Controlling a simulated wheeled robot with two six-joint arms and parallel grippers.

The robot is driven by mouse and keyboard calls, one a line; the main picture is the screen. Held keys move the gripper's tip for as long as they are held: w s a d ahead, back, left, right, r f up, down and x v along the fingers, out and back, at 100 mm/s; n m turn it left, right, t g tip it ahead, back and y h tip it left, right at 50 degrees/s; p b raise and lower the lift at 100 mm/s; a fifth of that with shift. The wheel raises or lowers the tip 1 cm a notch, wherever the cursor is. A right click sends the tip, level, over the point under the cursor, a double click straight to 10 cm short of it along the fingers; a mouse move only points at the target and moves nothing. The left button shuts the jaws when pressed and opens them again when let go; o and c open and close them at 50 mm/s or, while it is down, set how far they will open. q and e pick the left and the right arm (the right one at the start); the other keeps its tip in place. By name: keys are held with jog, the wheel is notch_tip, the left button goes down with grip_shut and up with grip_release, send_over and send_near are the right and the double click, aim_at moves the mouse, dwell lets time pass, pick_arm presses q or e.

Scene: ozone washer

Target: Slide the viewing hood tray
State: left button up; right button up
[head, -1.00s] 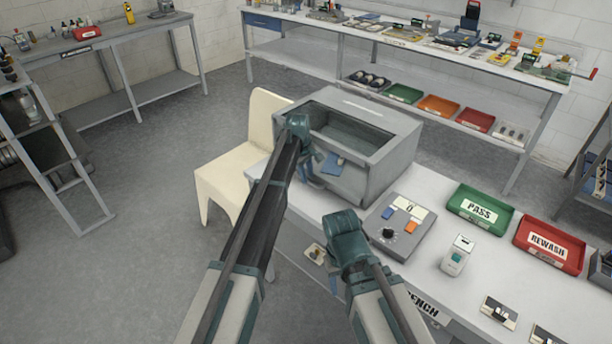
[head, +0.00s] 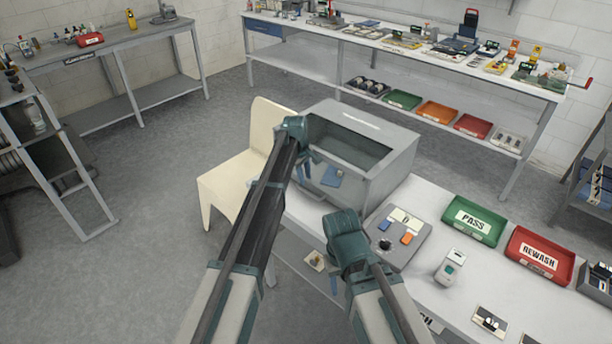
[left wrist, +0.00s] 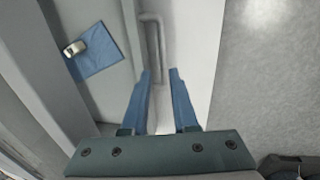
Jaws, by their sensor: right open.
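The grey viewing hood (head: 390,160) stands on the white bench, with a dark window on its sloped top. Its pale tray (left wrist: 108,88) shows in the left wrist view, with a blue cloth (left wrist: 98,58) and a small metal-and-cream item on it. A grey bar handle (left wrist: 153,40) runs along the tray's edge. My left gripper (left wrist: 160,73) is open, and the handle's near end lies about between its fingertips; contact cannot be told. In the head view my left gripper (head: 304,170) is at the hood's front left. My right gripper (head: 336,282) is open and empty by the bench's front edge.
A control box (head: 398,238) with coloured buttons sits right of the hood. A green PASS tray (head: 473,238), a red REWASH tray (head: 514,262) and a small white device (head: 449,268) stand farther right. A cream chair (head: 225,188) is close behind my left arm.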

pick_arm(q)
notch_tip(320, 180, up, 8)
jog(key=s+p, duration=0.1)
jog(key=p, duration=0.5)
jog(key=shift+a+f, duration=0.2)
jog(key=shift+a, duration=0.25)
jog(key=s+d+m+g+y, duration=0.1)
jog(key=s+m, duration=1.3)
jog(key=s, duration=2.5)
jog(key=shift+s+d+f+g+y, duration=0.2)
jog(key=shift+d+g+y, duration=0.25)
jog(key=shift+y, duration=0.35)
